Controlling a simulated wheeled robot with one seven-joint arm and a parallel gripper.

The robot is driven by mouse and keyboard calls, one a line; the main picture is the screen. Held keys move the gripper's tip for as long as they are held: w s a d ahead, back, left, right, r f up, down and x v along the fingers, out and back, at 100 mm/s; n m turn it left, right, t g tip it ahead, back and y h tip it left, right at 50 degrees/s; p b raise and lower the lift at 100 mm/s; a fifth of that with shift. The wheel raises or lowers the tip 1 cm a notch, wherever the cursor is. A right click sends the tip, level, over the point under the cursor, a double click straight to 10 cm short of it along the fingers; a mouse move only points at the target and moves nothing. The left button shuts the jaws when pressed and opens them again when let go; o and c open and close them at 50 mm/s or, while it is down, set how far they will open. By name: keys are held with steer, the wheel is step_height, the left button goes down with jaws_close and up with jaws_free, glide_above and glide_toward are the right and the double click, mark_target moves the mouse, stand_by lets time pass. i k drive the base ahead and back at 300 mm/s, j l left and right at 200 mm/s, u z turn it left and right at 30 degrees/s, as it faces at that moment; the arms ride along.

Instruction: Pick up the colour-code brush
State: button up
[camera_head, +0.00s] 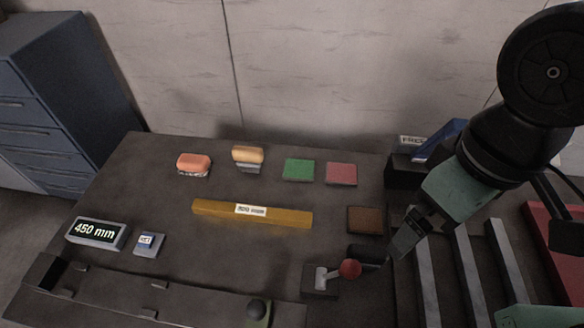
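Two brush-like blocks stand at the back left of the dark table in the head view. One has an orange-red top over a pale speckled base (193,164). The other has a tan top over a grey lower part (247,157). I cannot tell for certain which is the colour-code brush. My gripper (406,240) is at the right, near the table's right side, well apart from both blocks and pointing down. Its fingers are dark and seen at a steep angle, so their opening is not clear. I see no brush in it.
Green (298,169), pink-red (341,174) and brown (365,220) pads lie on the table. A yellow bar (252,213) lies across the middle. A red-knobbed lever (349,269) stands near my gripper. A 450 mm display (97,233) is at left; grey slats (426,268) are at right.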

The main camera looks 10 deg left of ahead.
mark_target(248, 159)
steer(key=i+j, duration=0.1)
steer(key=j, duration=1.9)
steer(key=i, duration=0.05)
